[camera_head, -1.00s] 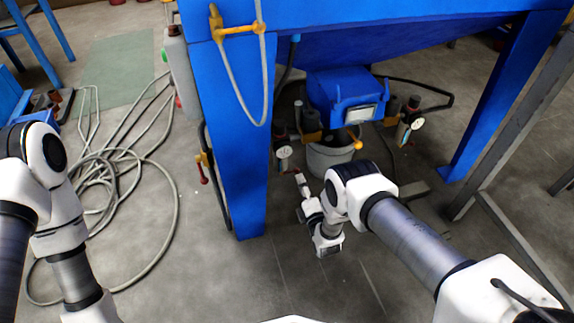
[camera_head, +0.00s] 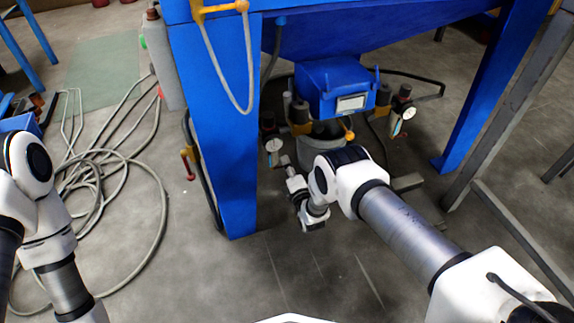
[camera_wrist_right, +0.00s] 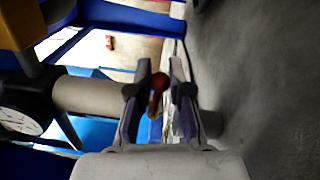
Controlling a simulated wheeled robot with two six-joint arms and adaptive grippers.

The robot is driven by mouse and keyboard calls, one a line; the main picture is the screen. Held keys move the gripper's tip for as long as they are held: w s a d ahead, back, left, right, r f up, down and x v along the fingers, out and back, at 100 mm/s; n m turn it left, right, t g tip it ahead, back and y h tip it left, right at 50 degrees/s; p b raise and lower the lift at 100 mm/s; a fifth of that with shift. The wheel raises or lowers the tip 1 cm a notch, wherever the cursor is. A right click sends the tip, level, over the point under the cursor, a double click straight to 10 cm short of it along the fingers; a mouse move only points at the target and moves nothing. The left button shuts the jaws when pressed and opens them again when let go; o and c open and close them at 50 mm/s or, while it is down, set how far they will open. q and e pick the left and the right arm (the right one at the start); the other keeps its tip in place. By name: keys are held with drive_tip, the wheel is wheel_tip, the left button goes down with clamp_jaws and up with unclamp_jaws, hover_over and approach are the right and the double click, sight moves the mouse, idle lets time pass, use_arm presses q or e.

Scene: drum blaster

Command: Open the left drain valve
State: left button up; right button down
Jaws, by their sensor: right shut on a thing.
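The left drain valve is under the blue hopper, beside the left pressure gauge (camera_head: 273,145). My right gripper (camera_head: 286,162) reaches in just below this gauge, and its fingertips are small in the head view. In the right wrist view a red-tipped handle (camera_wrist_right: 158,83) with an orange stem shows between the two fingers (camera_wrist_right: 160,90). The gripper is shut on this handle, though the exact contact is hard to see. A grey pipe (camera_wrist_right: 90,95) and the gauge (camera_wrist_right: 20,121) are left of the fingers. My left arm is at the left edge, its gripper out of view.
A blue hopper leg (camera_head: 215,140) stands left of my right gripper, with a red-handled valve (camera_head: 188,164) on it. A second gauge (camera_head: 396,125) is to the right. Hoses (camera_head: 100,180) lie on the floor at left.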

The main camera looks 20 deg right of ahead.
drive_tip(key=f+m, duration=0.1)
drive_tip(key=m, duration=0.1)
drive_tip(key=m+b, duration=0.1)
drive_tip(key=m, duration=0.1)
drive_tip(key=shift+a+f, duration=0.15)
drive_tip(key=shift+f, duration=0.2)
drive_tip(key=shift+a+f+m+h+b, duration=0.1)
drive_tip(key=shift+a+f+m+b, duration=0.3)
drive_tip(key=shift+m, duration=1.55)
drive_tip(key=shift+a+f+m+h+b, duration=0.15)
drive_tip(key=shift+a+f+m, duration=0.55)
drive_tip(key=shift+m, duration=1.3)
drive_tip(key=shift+a+f+m+h+b, duration=0.1)
drive_tip(key=shift+a+f+m+b, duration=0.45)
drive_tip(key=shift+m, duration=1.4)
drive_tip(key=shift+a+r+p, duration=0.1)
drive_tip(key=shift+a+p, duration=0.05)
drive_tip(key=shift+p, duration=0.15)
drive_tip(key=c, duration=1.1)
unclamp_jaws()
drive_tip(key=shift+o, duration=0.2)
